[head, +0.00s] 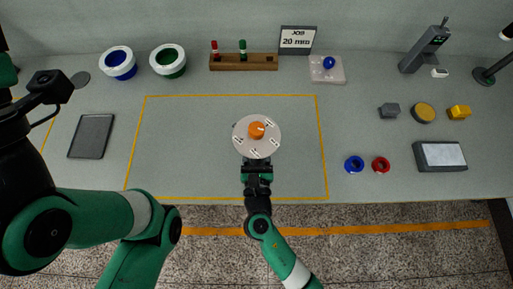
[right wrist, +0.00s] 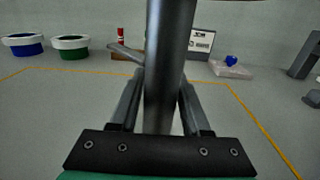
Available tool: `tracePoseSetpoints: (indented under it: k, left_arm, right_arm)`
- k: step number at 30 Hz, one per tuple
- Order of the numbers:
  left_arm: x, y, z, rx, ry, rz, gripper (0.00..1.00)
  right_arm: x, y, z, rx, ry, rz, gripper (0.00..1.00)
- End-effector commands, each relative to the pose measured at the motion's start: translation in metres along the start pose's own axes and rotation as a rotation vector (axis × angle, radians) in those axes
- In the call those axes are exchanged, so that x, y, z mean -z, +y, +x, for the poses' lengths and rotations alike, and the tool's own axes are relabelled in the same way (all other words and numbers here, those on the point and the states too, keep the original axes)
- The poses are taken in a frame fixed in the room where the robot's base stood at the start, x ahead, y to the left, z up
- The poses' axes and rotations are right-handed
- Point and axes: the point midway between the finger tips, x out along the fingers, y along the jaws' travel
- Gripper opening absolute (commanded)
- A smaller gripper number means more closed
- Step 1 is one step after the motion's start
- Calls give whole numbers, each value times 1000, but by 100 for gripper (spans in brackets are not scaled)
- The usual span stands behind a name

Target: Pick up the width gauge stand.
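The stand's foot is hidden. My left arm is at the far left; its gripper (head: 4,45) is mostly cut off by the picture edge.
Blue (head: 118,64) and green (head: 168,61) ringed pots, a wooden rack (head: 243,62), a job sign (head: 297,40) and a pad with a blue ball (head: 327,68) line the back. Small blocks and rings (head: 354,164) lie right; a dark tablet (head: 91,136) left. The outlined area is otherwise clear.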

Motion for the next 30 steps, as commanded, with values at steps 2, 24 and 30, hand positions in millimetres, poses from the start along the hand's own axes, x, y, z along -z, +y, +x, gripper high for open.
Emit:
tracePoseSetpoints:
  k: [2, 24, 30]
  left_arm:
    - [0, 0, 0, 0, 0, 0, 74]
    - [0, 0, 0, 0, 0, 0, 74]
    - [0, 0, 0, 0, 0, 0, 74]
  right_arm:
    - [0, 0, 0, 0, 0, 0, 31]
    - [0, 0, 0, 0, 0, 0, 0]
    - [0, 0, 0, 0, 0, 0, 0]
